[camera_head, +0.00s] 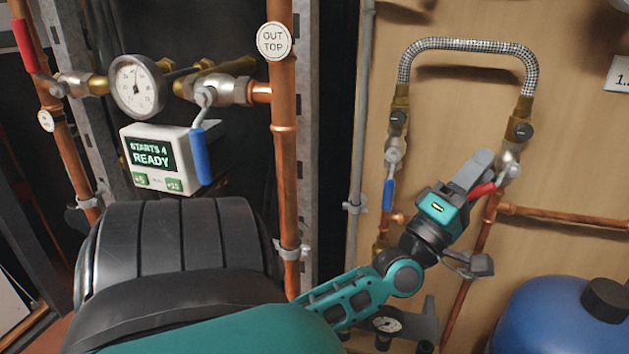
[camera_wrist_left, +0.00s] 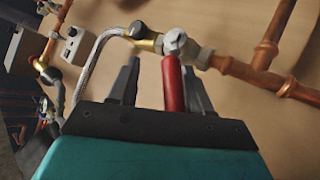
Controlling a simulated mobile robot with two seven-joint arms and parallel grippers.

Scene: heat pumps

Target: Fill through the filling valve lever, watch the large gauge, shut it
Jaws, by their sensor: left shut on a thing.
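The red valve lever (camera_head: 482,191) is on the right fitting (camera_head: 522,131) of the braided hose. My left gripper (camera_head: 484,180) is shut on this lever. In the left wrist view the red lever (camera_wrist_left: 172,84) stands between the fingers of my left gripper (camera_wrist_left: 160,82), closer to the right finger. A round white gauge (camera_head: 136,84) is on the pipework at upper left; its fine scale is too small to read. My right gripper is not in view.
The braided hose (camera_head: 465,44) arches to a left fitting with a blue lever (camera_head: 388,192). Another blue lever (camera_head: 202,156) hangs beside a box (camera_head: 153,156) reading "STARTS 4 READY". A copper pipe (camera_head: 284,150) stands mid-left. A blue tank (camera_head: 560,315) is at lower right.

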